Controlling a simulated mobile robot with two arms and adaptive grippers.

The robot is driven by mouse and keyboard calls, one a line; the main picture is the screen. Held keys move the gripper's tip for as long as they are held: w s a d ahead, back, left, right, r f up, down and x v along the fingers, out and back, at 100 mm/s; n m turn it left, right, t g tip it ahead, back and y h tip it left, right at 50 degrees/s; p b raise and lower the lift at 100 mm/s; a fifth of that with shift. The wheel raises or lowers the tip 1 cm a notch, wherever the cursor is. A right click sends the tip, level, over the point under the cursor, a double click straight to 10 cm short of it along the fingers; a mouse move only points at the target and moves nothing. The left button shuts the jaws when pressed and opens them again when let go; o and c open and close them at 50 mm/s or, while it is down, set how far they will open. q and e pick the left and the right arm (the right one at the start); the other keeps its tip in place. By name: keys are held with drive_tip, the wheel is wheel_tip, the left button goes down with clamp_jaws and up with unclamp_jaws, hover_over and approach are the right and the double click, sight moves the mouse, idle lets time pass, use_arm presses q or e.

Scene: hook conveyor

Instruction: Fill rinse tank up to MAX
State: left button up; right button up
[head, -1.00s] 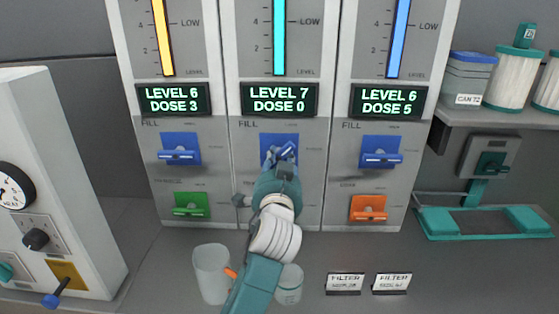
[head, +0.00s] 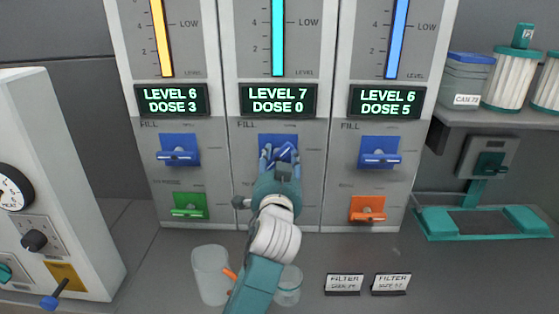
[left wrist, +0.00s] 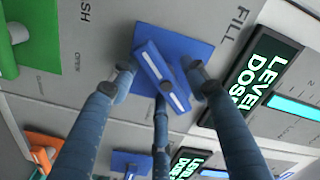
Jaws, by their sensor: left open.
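Three tank columns stand side by side; their name labels do not show, so I cannot tell which is the rinse tank. The middle column's display (head: 279,100) reads LEVEL 7, DOSE 0, below a teal gauge (head: 278,38). My left gripper (head: 278,154) is at the middle column's blue FILL lever, which it partly hides. In the left wrist view the blue lever (left wrist: 162,75) sits slanted on its plate, between the spread fingers (left wrist: 160,76). I cannot tell whether they touch it. My right gripper is not in view.
The left column has a blue lever (head: 179,151) and a green lever (head: 189,207); the right has a blue lever (head: 380,152) and an orange lever (head: 368,209). A clear beaker (head: 210,276) and a jar (head: 289,284) stand below, beside my arm.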

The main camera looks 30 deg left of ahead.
use_arm(q)
drive_tip(key=v, duration=1.2)
drive_tip(key=shift+w, duration=0.1)
idle(1.7)
